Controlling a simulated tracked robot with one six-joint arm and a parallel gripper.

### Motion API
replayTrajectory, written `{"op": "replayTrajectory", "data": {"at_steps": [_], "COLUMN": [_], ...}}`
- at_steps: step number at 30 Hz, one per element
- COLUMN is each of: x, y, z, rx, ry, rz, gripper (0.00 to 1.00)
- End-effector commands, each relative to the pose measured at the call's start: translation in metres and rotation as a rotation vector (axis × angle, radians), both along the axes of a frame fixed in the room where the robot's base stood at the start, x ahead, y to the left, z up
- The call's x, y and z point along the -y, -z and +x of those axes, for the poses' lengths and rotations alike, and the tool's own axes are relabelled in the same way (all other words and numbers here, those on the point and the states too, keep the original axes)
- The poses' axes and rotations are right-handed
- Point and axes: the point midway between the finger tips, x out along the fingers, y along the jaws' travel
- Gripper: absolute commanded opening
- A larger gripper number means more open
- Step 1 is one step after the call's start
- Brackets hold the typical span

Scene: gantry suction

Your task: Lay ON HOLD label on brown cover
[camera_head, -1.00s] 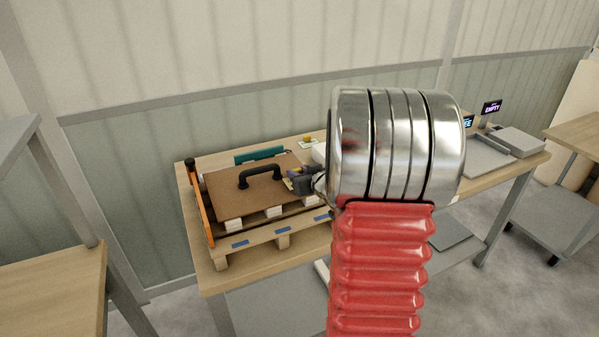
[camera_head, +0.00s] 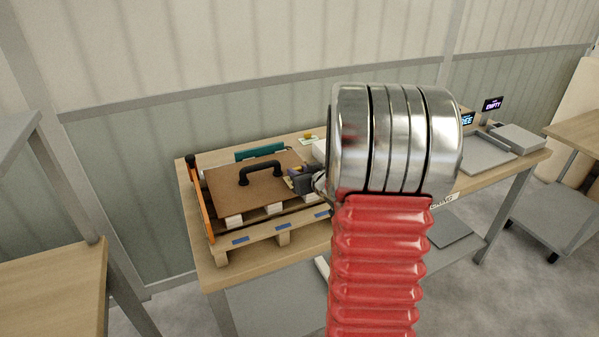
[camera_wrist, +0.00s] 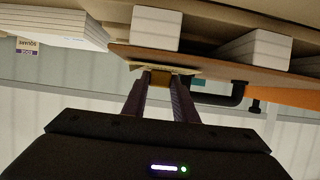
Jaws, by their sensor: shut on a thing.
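The brown cover (camera_head: 232,193) with a black handle lies on the pallet stack at the left of the table. My gripper (camera_head: 296,181) is at the cover's right edge, right of the handle. In the wrist view, which is upside down, my gripper (camera_wrist: 163,80) is shut on a small yellowish block (camera_wrist: 160,79). A thin cream plate, apparently the label (camera_wrist: 148,67), is with it, close against the cover's edge (camera_wrist: 215,66). I cannot tell whether the label touches the cover, and its printed face is hidden.
The pallet (camera_head: 262,238) has an orange side bar (camera_head: 203,208) at its left. A teal object (camera_head: 260,151) is behind the cover. My arm hides the table's middle.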

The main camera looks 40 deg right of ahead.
Motion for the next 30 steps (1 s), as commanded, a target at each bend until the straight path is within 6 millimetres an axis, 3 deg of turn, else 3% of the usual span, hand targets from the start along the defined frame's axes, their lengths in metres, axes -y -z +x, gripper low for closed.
{"op": "replayTrajectory", "data": {"at_steps": [9,10,19,30], "x": [0.0,0.0,0.0,0.0], "y": [0.0035,0.0035,0.0035,0.0024], "z": [0.0,-0.0001,-0.0001,-0.0034], "rx": [0.0,0.0,0.0,-0.001], "ry": [0.0,0.0,0.0,0.001], "rz": [0.001,0.001,0.001,0.001], "gripper": [0.04,0.26,0.47,0.47]}}
